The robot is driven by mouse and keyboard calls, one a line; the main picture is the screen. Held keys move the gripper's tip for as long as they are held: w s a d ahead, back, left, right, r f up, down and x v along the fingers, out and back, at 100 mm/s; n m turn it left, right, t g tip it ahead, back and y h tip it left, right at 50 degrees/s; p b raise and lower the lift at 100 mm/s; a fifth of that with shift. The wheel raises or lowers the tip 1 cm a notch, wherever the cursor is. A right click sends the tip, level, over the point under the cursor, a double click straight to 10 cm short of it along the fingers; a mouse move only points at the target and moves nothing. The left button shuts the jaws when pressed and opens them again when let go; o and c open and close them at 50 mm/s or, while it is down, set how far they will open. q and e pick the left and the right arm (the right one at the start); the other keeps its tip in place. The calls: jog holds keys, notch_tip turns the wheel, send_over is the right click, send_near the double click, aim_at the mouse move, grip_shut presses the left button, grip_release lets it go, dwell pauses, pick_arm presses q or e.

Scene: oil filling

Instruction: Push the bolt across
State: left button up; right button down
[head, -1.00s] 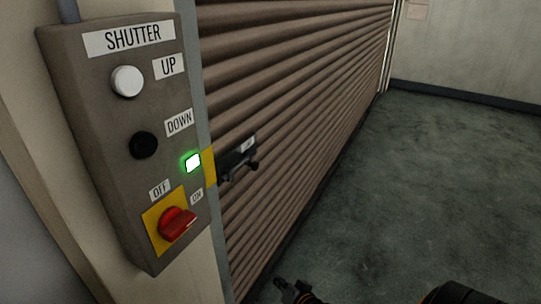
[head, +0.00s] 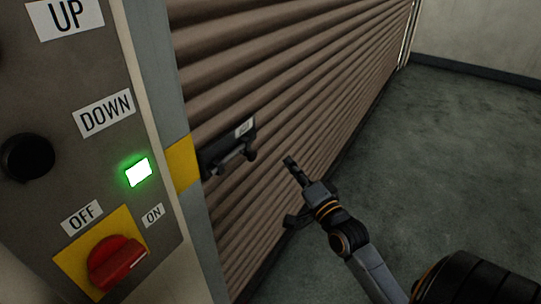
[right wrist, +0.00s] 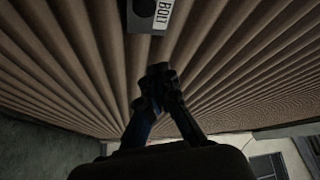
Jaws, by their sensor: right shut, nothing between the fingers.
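The bolt (head: 232,155) is a dark sliding latch with a knob, mounted on the brown shutter (head: 290,95) near its left edge, beside a yellow patch on the frame. In the right wrist view, part of the bolt's dark body (right wrist: 144,18) shows at the top, with a white label reading BOLT. My right gripper (head: 290,160) is shut and empty. It is to the right of the bolt's knob and apart from it. In the right wrist view its closed fingertips (right wrist: 158,70) point towards the shutter, below the bolt. My left gripper is not in view.
A grey shutter control box (head: 60,140) stands at the left, with a black DOWN button (head: 27,157), a lit green lamp (head: 138,172) and a red rotary switch (head: 117,262). The grey floor (head: 450,170) at the right is clear.

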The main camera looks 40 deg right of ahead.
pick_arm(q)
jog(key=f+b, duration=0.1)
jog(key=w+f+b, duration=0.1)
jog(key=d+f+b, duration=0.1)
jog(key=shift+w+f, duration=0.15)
pick_arm(e)
jog(key=w+a, duration=0.2)
jog(key=w, duration=0.7)
jog(key=shift+a+f, duration=0.2)
jog(key=shift+f, duration=0.05)
pick_arm(q)
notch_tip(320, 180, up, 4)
jog(key=p, duration=0.3)
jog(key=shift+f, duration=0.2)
pick_arm(e)
jog(key=a, duration=0.1)
jog(key=s+a, duration=0.1)
jog(key=a, duration=0.1)
jog(key=s+a, duration=0.1)
jog(key=shift+a, duration=0.35)
jog(key=shift+w, duration=0.1)
